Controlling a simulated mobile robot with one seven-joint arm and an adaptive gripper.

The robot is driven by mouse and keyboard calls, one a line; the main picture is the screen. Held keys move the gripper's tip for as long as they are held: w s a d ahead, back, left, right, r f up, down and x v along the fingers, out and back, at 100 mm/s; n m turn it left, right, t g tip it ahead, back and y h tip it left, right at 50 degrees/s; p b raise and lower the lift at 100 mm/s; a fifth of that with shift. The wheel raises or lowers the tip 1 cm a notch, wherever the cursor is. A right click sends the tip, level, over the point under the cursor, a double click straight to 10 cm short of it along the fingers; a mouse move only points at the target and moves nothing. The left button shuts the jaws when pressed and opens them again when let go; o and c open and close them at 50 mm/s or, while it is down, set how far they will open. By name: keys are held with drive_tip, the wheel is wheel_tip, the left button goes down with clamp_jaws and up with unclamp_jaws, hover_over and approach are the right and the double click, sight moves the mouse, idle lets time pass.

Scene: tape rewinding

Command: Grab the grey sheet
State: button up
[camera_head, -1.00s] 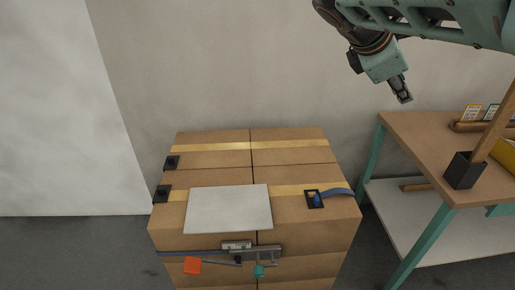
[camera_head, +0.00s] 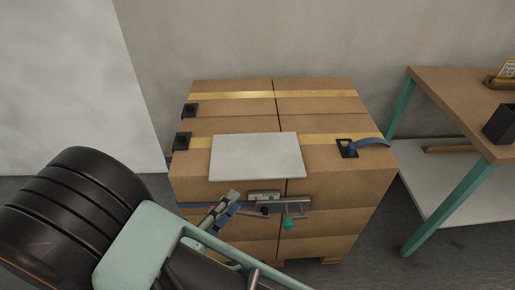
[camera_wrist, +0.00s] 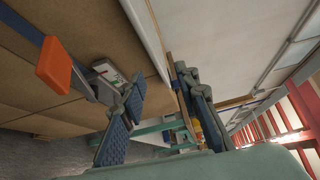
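The grey sheet (camera_head: 257,156) lies flat on top of the stacked cardboard boxes, its near edge at the boxes' front edge. My gripper (camera_head: 226,209) is in front of the boxes, just below the sheet's near left part. In the wrist view my gripper (camera_wrist: 158,90) is open, with its two fingers well apart. The sheet's pale edge (camera_wrist: 148,38) shows beyond the gap between the fingers. I cannot tell whether a finger touches it; nothing is held.
The boxes (camera_head: 330,185) carry yellow tape and black corner pieces. A strap tensioner (camera_head: 265,198) crosses their front, close to my gripper. An orange piece (camera_wrist: 53,65) hangs on the strap in the wrist view. A wooden table (camera_head: 450,105) stands right.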

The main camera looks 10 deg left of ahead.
sight(255, 179)
drive_tip(key=shift+n+y, duration=0.3)
drive_tip(key=shift+n, duration=0.2)
drive_tip(key=b+x, duration=0.1)
drive_tip(key=x, duration=0.2)
drive_tip(key=b+x, duration=0.1)
drive_tip(key=x, duration=0.2)
drive_tip(key=f+b+x, duration=0.1)
drive_tip(key=x, duration=0.3)
drive_tip(key=shift+s+d, duration=0.1)
drive_tip(key=shift+d, duration=0.05)
clamp_jaws()
